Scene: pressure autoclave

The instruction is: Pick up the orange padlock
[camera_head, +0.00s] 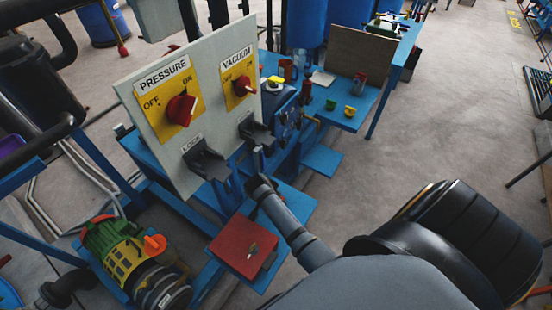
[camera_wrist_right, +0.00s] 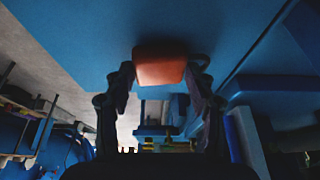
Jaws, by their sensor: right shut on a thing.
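The orange padlock (camera_wrist_right: 160,63) shows in the right wrist view as a rounded orange block against a blue surface. My right gripper (camera_wrist_right: 163,76) has one finger on each side of it and is shut on it. Whether the padlock still touches the blue surface I cannot tell. My left gripper is not in view.
The panel carries red PRESSURE (camera_head: 181,109) and VACUUM (camera_head: 242,86) knobs and black lock brackets (camera_head: 207,160). A red box (camera_head: 243,246) sits below on the blue frame. A blue bench (camera_head: 350,118) with small cups stands behind.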

